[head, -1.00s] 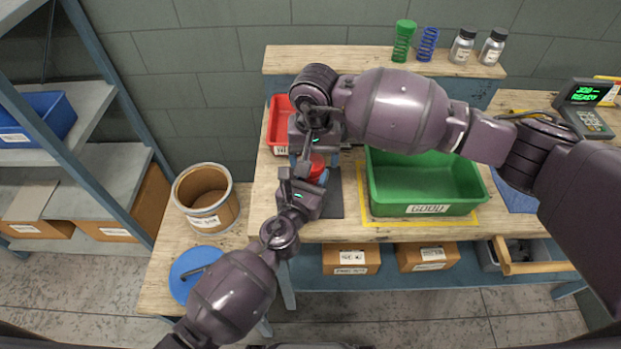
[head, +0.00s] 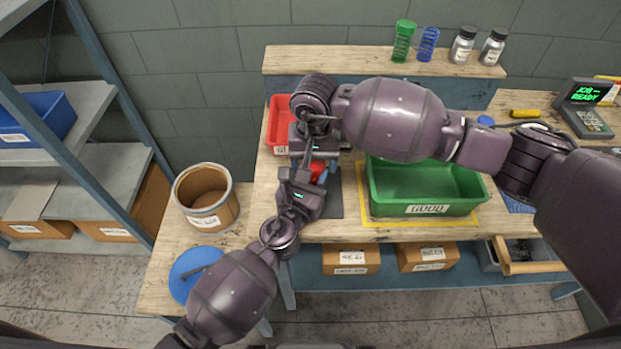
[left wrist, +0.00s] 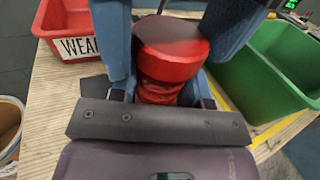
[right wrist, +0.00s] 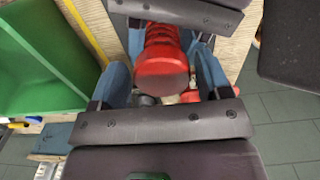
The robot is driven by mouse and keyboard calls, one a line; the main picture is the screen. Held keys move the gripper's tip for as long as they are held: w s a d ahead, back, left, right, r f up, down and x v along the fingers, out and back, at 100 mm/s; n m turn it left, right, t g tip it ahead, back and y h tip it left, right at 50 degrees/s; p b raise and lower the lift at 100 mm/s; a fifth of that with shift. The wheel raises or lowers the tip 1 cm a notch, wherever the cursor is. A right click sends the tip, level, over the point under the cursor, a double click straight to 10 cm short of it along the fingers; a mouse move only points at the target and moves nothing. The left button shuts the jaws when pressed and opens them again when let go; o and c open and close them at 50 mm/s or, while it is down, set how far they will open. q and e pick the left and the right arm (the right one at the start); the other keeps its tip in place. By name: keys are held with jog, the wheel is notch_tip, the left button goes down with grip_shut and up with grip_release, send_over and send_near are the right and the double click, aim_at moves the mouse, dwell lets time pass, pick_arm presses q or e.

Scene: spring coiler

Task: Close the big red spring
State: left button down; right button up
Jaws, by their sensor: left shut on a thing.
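The big red spring (left wrist: 162,92) has a broad round red end (left wrist: 170,45) and ribbed red coils. In the head view only a bit of red (head: 320,168) shows between my two grippers. My left gripper (head: 314,182) is shut on the spring from the near side. My right gripper (head: 318,150) reaches in from the far side. Its blue fingers stand on both sides of the red end (right wrist: 160,75), and small gaps show beside it in the right wrist view, so it looks open. The spring's far details are hidden by the grippers.
A red bin (head: 280,124) stands behind left, and a green GOOD bin (head: 427,210) close on the right. A dark mat (head: 335,205) lies beneath. A green spring (head: 403,42) and blue spring (head: 428,44) stand on the shelf. A cardboard drum (head: 207,198) is at the left.

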jog(key=shift+o, duration=0.5)
jog(key=shift+r, duration=2.25)
jog(key=shift+c, duration=0.5)
jog(key=shift+a+r, duration=0.1)
jog(key=shift+r, duration=1.65)
jog(key=shift+f, duration=0.1)
jog(key=shift+f, duration=3.95)
